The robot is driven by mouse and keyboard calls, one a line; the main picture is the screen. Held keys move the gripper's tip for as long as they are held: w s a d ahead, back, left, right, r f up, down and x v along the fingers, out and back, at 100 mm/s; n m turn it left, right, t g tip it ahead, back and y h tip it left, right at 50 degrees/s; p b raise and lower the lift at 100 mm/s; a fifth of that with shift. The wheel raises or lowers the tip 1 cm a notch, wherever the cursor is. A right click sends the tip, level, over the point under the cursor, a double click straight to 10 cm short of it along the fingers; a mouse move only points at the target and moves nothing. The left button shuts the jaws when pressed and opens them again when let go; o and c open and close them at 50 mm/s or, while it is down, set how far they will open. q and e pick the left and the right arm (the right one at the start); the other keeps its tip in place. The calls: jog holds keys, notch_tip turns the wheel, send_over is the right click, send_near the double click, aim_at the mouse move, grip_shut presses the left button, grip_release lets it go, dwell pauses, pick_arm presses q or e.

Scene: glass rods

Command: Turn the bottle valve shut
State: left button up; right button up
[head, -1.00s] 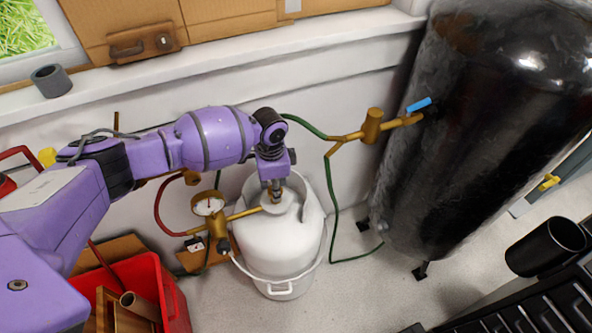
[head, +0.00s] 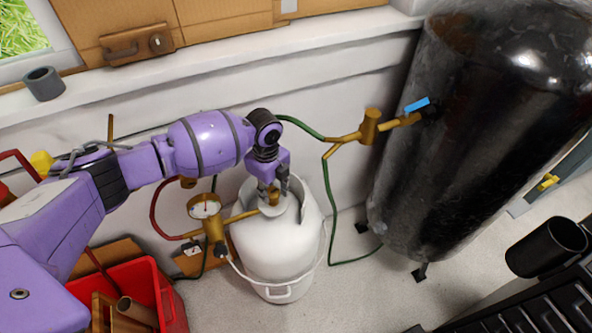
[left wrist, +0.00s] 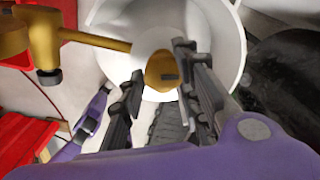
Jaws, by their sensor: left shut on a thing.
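The white gas bottle (head: 275,250) stands upright on the floor against the wall, with a raised collar around its top. Its brass valve (left wrist: 161,71) sits inside the collar, with a brass pipe running from it to the gauge. My left gripper (head: 273,194) points down into the collar from above. In the left wrist view its two dark fingers (left wrist: 158,66) stand on either side of the valve, and it is shut on it. The fingers partly hide the valve in the head view. My right gripper is not in view.
A brass regulator with a round gauge (head: 204,207) and hoses is left of the bottle. A red crate (head: 168,300) stands at lower left. A large black tank (head: 465,150) with a blue-handled tap (head: 417,105) stands at right. Grey floor shows between bottle and tank.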

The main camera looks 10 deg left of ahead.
pick_arm(q)
jog(key=shift+s+d+f+m, duration=0.1)
jog(key=shift+m, duration=0.65)
jog(key=shift+s+f+m, duration=0.1)
jog(key=shift+m, duration=0.65)
jog(key=o, duration=1)
jog(key=shift+o, duration=0.4)
jog(key=shift+r, duration=0.15)
